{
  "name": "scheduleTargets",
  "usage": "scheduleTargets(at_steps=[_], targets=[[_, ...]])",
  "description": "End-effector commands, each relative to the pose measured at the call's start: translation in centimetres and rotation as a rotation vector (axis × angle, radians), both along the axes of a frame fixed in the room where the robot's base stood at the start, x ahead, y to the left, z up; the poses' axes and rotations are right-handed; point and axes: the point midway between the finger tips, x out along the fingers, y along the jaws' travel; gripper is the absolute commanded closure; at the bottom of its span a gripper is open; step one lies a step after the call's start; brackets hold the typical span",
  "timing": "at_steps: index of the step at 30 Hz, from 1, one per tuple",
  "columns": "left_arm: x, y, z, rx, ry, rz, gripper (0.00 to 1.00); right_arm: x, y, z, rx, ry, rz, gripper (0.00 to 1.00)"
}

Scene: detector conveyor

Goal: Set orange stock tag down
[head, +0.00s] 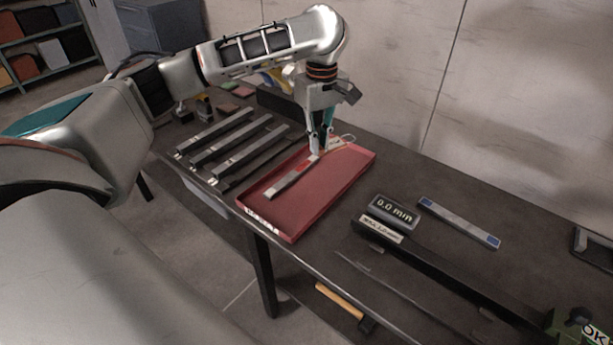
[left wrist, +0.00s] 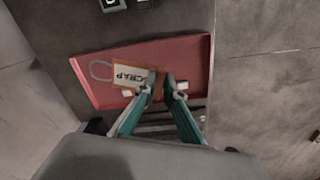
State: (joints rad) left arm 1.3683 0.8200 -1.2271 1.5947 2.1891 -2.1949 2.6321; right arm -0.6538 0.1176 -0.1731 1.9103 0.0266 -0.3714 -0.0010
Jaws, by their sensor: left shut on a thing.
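The orange stock tag (left wrist: 130,75) shows in the left wrist view as a pale card with an orange edge, the word SCRAP and a thin cord loop. Part of it also shows in the head view (head: 334,146). My left gripper (head: 320,147) points down at the far part of the red tray (head: 325,195) and is shut on the tag's end. In the left wrist view its fingertips (left wrist: 165,82) meet at the tag and hide that end. I cannot tell whether the tag touches the tray. My right gripper is not in view.
A grey bar (head: 287,182) lies in the tray, running toward my gripper. Several dark bars lie in a rack (head: 230,150) left of the tray. To the right are a display reading 0.0 mm (head: 393,211) and a blue-ended bar (head: 458,222). The tray's right side is clear.

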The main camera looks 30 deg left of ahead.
Motion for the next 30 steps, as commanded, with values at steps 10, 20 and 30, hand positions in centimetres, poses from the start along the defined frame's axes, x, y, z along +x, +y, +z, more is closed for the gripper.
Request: scheduleTargets(at_steps=[10, 20, 30], targets=[[2.1, 3.5, 0.0, -0.014, 0.015, 0.369, 1.0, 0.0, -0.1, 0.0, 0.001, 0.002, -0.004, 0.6], [2.0, 3.4, -7.4, -0.015, 0.018, 0.37, 1.0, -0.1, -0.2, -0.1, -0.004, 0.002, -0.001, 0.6], [2.1, 3.5, -14.0, -0.014, 0.014, 0.37, 1.0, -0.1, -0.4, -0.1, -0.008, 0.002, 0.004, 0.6]])
